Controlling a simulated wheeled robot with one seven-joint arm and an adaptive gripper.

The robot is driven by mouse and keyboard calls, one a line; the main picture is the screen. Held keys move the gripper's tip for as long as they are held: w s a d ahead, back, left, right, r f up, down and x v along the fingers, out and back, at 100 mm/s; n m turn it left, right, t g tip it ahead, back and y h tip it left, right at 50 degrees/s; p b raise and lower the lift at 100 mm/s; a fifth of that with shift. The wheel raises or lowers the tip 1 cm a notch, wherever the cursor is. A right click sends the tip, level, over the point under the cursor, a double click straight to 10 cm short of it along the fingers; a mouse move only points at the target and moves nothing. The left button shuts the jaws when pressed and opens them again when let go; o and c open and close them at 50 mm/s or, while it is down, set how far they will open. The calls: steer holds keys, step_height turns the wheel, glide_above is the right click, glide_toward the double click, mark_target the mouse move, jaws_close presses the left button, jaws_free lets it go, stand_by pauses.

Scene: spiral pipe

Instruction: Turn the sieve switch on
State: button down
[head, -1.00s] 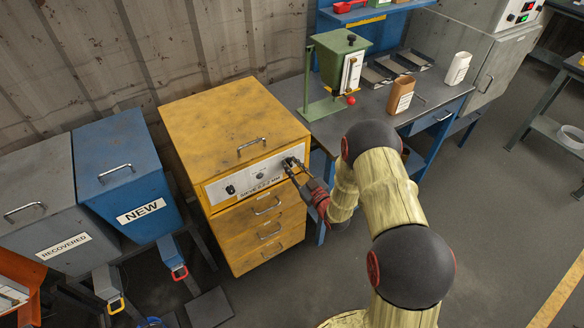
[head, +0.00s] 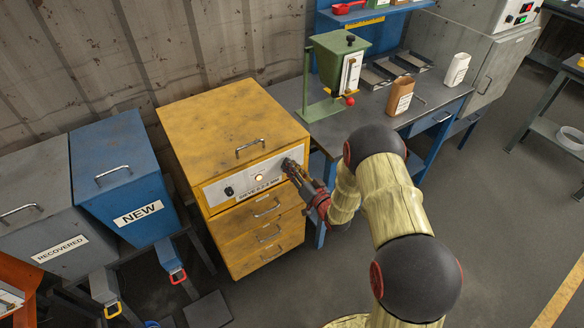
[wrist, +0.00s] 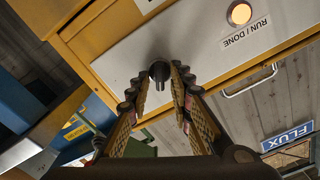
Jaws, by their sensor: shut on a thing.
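The yellow sieve cabinet (head: 222,130) stands against the wall, with a white control panel (head: 212,194) across its front. A small dark switch knob (wrist: 159,70) sticks out of the panel's right end. My gripper (head: 291,165) is at that end and covers the knob in the head view. In the wrist view my gripper (wrist: 158,78) has a finger on each side of the knob and is shut on it. A round lamp labelled RUN / DONE (wrist: 239,13) glows warm white; it also shows lit in the head view (head: 259,178).
Another black knob (head: 229,190) is at the panel's left. Drawers with handles (head: 267,208) lie below. Blue NEW (head: 120,165) and grey RECOVERED (head: 35,220) bins stand left. A bench with a green hopper (head: 340,65) is right. The floor in front is open.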

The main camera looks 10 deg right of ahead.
stand_by(0.5)
steer(key=c, duration=1.9)
jaws_free()
steer(key=v, duration=1.2)
